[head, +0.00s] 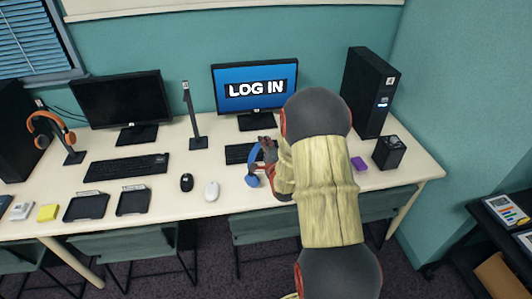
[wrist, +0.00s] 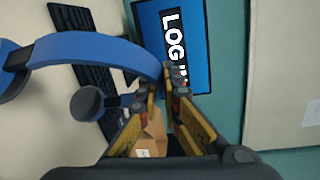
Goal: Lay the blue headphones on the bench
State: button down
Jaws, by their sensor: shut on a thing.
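The blue headphones (head: 253,168) are at my gripper (head: 268,150), in front of the lit monitor; the gripper and arm hide part of them. In the wrist view their blue band (wrist: 95,48) runs from the left to between the fingertips of my gripper (wrist: 163,84), which is shut on it. A dark ear cup (wrist: 87,103) hangs below the band. The bench (head: 225,207) is a long cream top along the wall. I cannot tell how far the headphones are above it.
A bare stand (head: 192,120) and a lit monitor (head: 255,88) are behind. A black speaker (head: 389,152) and purple block (head: 359,163) are right.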

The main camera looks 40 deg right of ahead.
jog(key=shift+d+f, duration=0.2)
jog(key=shift+d+f+b, duration=0.2)
jog(key=shift+f+b, duration=0.7)
jog(key=shift+f, duration=0.8)
jog(key=shift+f, duration=0.1)
jog(key=shift+f, duration=0.15)
jog(key=c, duration=2)
grip_release()
jog(key=shift+s, duration=0.1)
